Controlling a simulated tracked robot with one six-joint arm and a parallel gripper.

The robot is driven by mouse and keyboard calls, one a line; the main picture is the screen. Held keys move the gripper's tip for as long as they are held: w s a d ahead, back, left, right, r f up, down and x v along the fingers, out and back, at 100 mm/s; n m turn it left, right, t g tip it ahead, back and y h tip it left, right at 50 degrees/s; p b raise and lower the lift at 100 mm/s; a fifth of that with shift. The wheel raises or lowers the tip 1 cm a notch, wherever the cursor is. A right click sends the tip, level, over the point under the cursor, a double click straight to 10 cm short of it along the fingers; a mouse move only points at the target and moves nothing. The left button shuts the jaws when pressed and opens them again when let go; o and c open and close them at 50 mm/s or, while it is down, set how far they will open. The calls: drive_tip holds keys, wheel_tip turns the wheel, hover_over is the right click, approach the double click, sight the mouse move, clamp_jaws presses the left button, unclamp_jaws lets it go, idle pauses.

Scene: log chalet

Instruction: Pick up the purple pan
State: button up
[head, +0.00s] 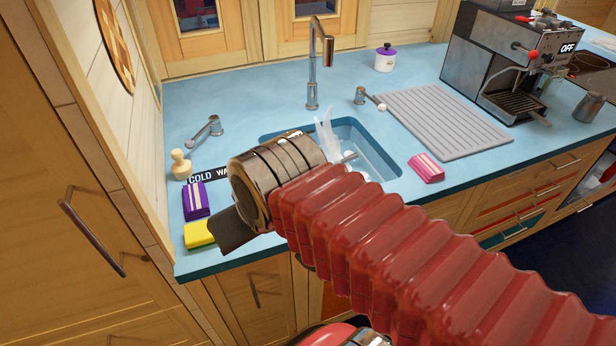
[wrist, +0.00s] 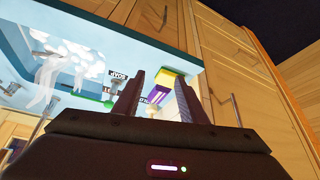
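I see no purple pan in either view. My gripper (wrist: 160,82) is open in the wrist view, its two dark fingers apart with nothing held between them. In the head view, one dark finger (head: 236,230) shows past the metal wrist, over the counter's front edge near the sink; the rest is hidden by my arm. Purple things in view are a striped purple sponge-like block (head: 195,201) at the left of the counter and the purple lid of a small white jar (head: 385,59) at the back. The purple block also shows beyond the fingers in the wrist view (wrist: 156,97).
A sink (head: 372,150) with something whitish in it lies beside my arm. A yellow block (head: 198,234) is at the front left corner and a pink block (head: 426,168) right of the sink. A tall tap (head: 313,70), grey drainer (head: 440,120) and coffee machine (head: 500,60) stand behind.

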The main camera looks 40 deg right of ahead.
drive_tip(key=w+d+r+m+t+h, duration=0.2)
drive_tip(key=w+d+m, duration=0.2)
drive_tip(key=w+d, duration=0.55)
drive_tip(key=w+d+r+m+t+h, duration=0.15)
drive_tip(key=w+d+m, duration=0.4)
drive_tip(key=d, duration=0.75)
drive_tip(key=w+d+r+m+t+h, duration=0.1)
drive_tip(key=w+d+m+t+h, duration=0.15)
drive_tip(key=w+d, duration=0.75)
drive_tip(key=d+f+m+y, duration=0.2)
drive_tip(key=d+f+y, duration=0.1)
drive_tip(key=d+f, duration=0.55)
drive_tip(key=s+d+f+m+y, duration=0.1)
drive_tip(key=s+d+f, duration=0.1)
drive_tip(key=f, duration=0.3)
drive_tip(key=s+d+f+m+g+y, duration=0.1)
drive_tip(key=s+d+f+m+y, duration=0.1)
drive_tip(key=s+f, duration=0.2)
wheel_tip(320, 180, down, 2)
drive_tip(key=shift+d+f+y, duration=0.15)
drive_tip(key=shift+d+y, duration=0.15)
drive_tip(key=shift+d, duration=0.05)
drive_tip(key=shift+w+f, duration=0.2)
drive_tip(key=shift+f, duration=1.25)
drive_tip(key=shift+w+f, duration=0.15)
drive_tip(key=shift+f, duration=1.35)
drive_tip(key=shift+w+f, duration=0.2)
drive_tip(key=shift+f, duration=1.25)
